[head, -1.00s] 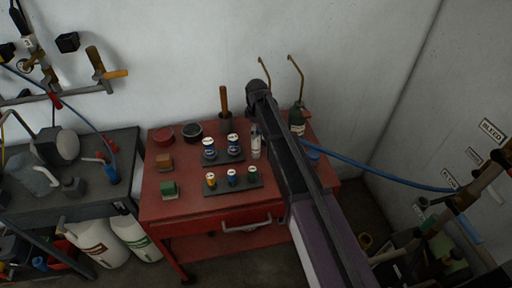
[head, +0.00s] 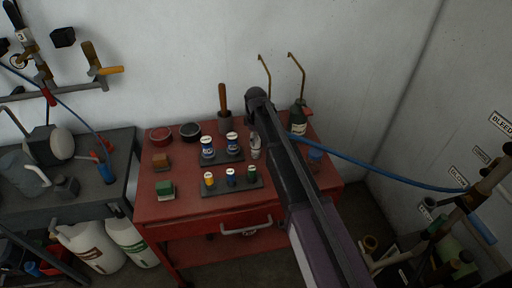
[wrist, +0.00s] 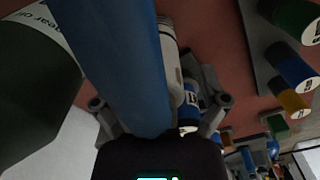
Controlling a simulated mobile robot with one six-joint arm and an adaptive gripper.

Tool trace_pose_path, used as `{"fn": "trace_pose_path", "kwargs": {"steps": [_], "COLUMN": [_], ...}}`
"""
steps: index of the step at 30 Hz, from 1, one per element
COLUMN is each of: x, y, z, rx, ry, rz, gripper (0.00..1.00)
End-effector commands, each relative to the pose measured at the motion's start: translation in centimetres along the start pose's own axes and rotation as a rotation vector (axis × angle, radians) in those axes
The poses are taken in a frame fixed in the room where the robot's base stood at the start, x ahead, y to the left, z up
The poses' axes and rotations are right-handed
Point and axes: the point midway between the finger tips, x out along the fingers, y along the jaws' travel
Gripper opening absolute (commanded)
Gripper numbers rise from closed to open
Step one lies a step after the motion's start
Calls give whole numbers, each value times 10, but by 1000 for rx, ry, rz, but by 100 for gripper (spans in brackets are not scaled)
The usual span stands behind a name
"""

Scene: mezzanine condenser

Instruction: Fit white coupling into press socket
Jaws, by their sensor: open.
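A white cylindrical piece, probably the white coupling (wrist: 160,38), shows in the wrist view, partly hidden behind a thick blue hose (wrist: 115,60). My gripper (wrist: 155,105) is open, with one grey finger on each side of the hose and the white piece. I cannot tell whether either finger touches them. In the head view, a pale upright piece (head: 255,149) stands on the red cart beside the jars, close below my wrist; my arm hides part of this area. I cannot make out the press socket in either view.
The red cart (head: 178,209) carries several small jars on dark racks (head: 232,186), colored blocks and round tins. A dark green oil bottle (head: 298,120) stands close by on the right and in the wrist view (wrist: 35,85). The blue hose (head: 400,177) runs to pipework at right.

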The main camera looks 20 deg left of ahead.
Motion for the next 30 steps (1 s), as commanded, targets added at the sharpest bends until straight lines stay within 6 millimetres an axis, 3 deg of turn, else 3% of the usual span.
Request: {"fn": "trace_pose_path", "kwargs": {"steps": [12, 21, 22, 30], "x": [0, 0, 0, 0], "y": [0, 0, 0, 0], "z": [0, 0, 0, 0], "rx": [0, -1, -1, -1], "ry": [0, 0, 0, 0], "rz": [0, 0, 0, 0], "gripper": [93, 4, 0, 0]}}
